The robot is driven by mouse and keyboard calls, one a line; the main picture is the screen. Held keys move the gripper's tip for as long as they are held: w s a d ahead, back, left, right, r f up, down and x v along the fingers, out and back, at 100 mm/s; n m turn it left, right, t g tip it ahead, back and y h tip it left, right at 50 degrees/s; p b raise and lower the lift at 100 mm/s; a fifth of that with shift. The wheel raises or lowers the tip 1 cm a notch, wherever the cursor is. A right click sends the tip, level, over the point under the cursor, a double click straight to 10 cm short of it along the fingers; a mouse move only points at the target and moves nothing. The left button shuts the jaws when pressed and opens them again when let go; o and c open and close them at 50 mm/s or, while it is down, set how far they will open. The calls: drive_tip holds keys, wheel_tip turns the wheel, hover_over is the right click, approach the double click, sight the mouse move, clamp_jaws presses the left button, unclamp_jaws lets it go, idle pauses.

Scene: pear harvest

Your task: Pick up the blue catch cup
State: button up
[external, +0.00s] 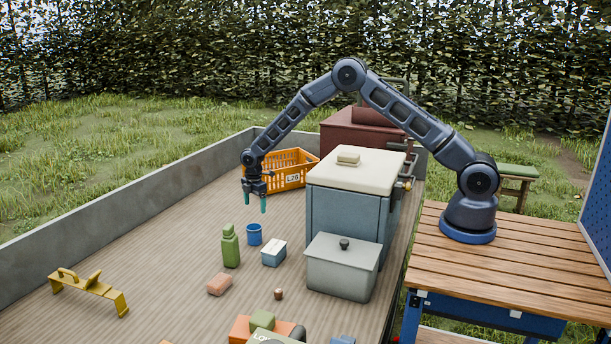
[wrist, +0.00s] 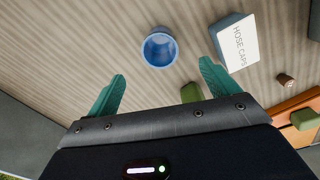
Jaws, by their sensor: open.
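The blue catch cup (external: 254,235) stands upright on the wooden deck, between a green bottle and a small blue-and-white box. In the wrist view the cup (wrist: 160,48) shows its open rim from above and looks empty. My gripper (external: 254,204) is above the cup, pointing down, with its teal fingers apart and nothing between them. In the wrist view the two fingertips (wrist: 162,72) sit wide apart, and the cup appears beyond them, roughly centred between them. The cup and the fingers do not touch.
The green bottle (external: 230,246) stands close left of the cup. The box labelled HOSE CAPS (wrist: 236,42) is close on its right; it also shows in the external view (external: 273,253). An orange crate (external: 285,181) and a large blue-grey cooler (external: 342,215) stand behind and right.

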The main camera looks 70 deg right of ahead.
approach(251, 240)
drive_tip(key=w+d+f, duration=0.1)
drive_tip(key=w+d, duration=0.1)
drive_tip(key=d, duration=0.1)
drive_tip(key=shift+n, duration=0.4)
drive_tip(key=f, duration=1.1)
drive_tip(key=shift+a, duration=0.2)
drive_tip(key=shift+r, duration=0.1)
drive_tip(key=shift+c, duration=0.5)
drive_tip(key=c, duration=1)
